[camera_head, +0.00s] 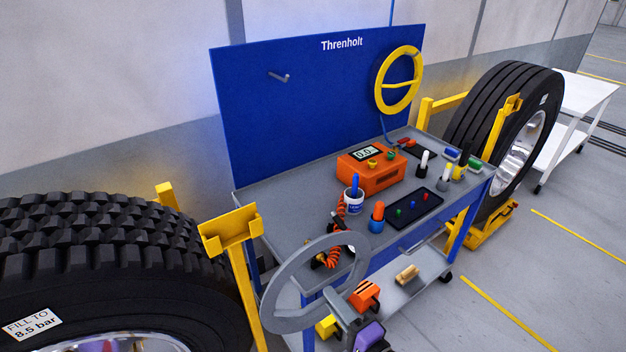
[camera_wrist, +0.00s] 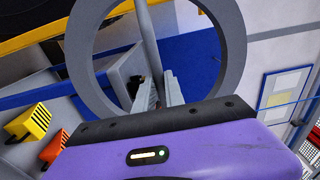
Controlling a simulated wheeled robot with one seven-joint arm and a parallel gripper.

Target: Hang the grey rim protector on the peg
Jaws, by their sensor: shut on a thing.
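The grey rim protector (camera_head: 285,322) is a flat ring with a crossbar, in front of the cart's near left edge in the head view. My gripper (camera_head: 349,328) is shut on its crossbar. In the wrist view the ring (camera_wrist: 236,45) stands beyond my purple wrist, and the fingers (camera_wrist: 160,92) close around the lower crossbar. The peg (camera_head: 279,76) is a short metal pin on the upper left of the blue board (camera_head: 250,125). It is bare. The ring is below the peg, nearer the camera and well apart from it.
A yellow ring (camera_head: 383,95) hangs at the board's right. The cart's grey top (camera_head: 270,205) holds an orange gauge box (camera_head: 372,178), a cup (camera_head: 353,201) and a dark tray (camera_head: 412,210). A large tyre (camera_head: 110,250) and yellow stand (camera_head: 230,232) flank the left; another tyre (camera_head: 490,100) is right.

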